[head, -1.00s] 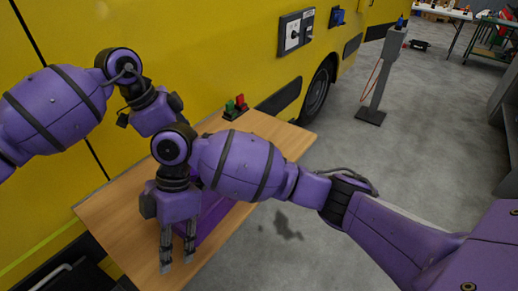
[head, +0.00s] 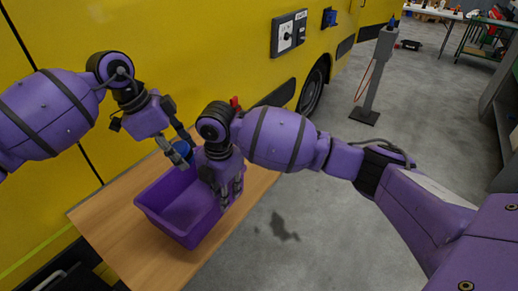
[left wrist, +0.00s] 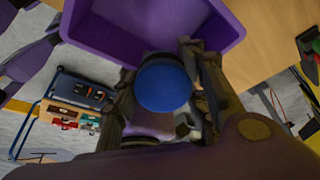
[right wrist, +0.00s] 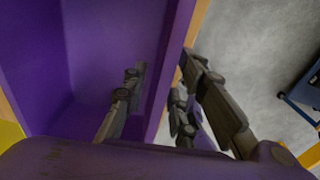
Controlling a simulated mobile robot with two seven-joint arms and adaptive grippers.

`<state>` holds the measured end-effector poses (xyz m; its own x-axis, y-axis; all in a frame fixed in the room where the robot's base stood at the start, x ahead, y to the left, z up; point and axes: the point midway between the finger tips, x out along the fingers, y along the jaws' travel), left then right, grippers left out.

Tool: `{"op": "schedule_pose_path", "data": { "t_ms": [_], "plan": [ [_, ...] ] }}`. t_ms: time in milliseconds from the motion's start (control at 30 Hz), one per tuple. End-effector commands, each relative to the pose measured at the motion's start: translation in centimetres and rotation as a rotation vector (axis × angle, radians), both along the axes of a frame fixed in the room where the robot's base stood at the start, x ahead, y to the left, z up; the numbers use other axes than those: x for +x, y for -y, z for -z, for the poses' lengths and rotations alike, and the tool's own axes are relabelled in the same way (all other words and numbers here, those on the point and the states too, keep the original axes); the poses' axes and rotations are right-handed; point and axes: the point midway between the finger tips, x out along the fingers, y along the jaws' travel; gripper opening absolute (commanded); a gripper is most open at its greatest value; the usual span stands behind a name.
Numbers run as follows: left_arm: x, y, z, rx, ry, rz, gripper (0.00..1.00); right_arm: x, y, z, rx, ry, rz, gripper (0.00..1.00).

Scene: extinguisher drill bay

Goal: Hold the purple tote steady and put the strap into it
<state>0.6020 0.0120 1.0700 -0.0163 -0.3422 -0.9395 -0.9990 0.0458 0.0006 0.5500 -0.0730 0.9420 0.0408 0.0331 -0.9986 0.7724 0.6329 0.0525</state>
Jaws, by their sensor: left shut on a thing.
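The open purple tote (head: 172,226) stands on the wooden table (head: 112,222); it also fills the upper part of the left wrist view (left wrist: 205,45). My left gripper (head: 184,154) is shut on a round blue piece, which I take to be the strap (head: 181,147), just by the tote's far rim. Its flat blue face shows between the fingers in the left wrist view (left wrist: 163,84). My right gripper (head: 230,194) points down over the tote's right wall. In the right wrist view it is open, with one finger (right wrist: 125,98) inside the wall and the other outside, gaps visible.
A yellow vehicle (head: 215,50) stands close behind the table. A red item (head: 235,102) shows behind my right arm. Bare table lies left of and in front of the tote. Grey floor (head: 340,225) and a grey post (head: 380,70) are to the right.

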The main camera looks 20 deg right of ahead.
Motion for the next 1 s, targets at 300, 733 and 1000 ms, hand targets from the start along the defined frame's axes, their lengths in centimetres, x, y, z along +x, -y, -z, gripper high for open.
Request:
{"op": "schedule_pose_path", "data": {
  "t_ms": [300,733,1000],
  "plan": [
    [0.0,0.0,-0.1,-0.001,0.002,0.0,0.07,0.3,-0.3,4.7,0.002,0.002,-0.001,0.26],
    [0.0,0.0,-0.2,-0.001,0.002,0.0,0.07,0.4,-0.3,5.7,0.001,0.007,-0.001,0.26],
    [0.0,0.0,-0.2,-0.001,0.002,0.0,0.07,0.4,-0.3,5.7,0.002,0.006,-0.001,0.0]
  ]
}}
